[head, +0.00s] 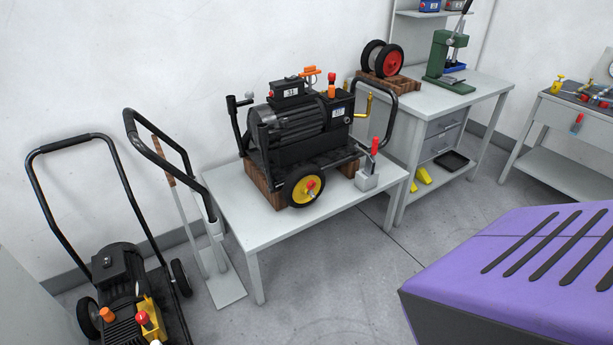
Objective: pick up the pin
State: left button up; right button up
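I cannot tell for certain which thing is the pin. A small grey block (367,182) with an upright red-and-black handled piece (374,151) stands on the front right of the low grey table (230,201). Beside it, the black pressure washer (290,135) rests on wooden blocks. Its yellow wheel (304,190) has a small red piece at the hub. Neither of my grippers shows in the head view.
A second machine with a tall black handle (90,140) stands on the floor at left. A grey workbench (440,100) at the back holds a green press (447,62) and a red-hubbed wheel pair (387,61). Another bench (560,120) is at right. The floor in front of the low table is clear.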

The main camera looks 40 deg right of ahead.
aim_at(313, 182)
jog(key=i+l, duration=0.2)
jog(key=l, duration=0.15)
jog(key=i+l+u, duration=0.1)
jog(key=i+l, duration=0.35)
jog(key=l, duration=0.2)
jog(key=i+l, duration=0.1)
jog(key=l, duration=0.25)
jog(key=i+l+u, duration=0.15)
jog(key=l, duration=0.2)
jog(key=i+l, duration=0.1)
jog(key=l, duration=0.3)
jog(key=u, duration=0.05)
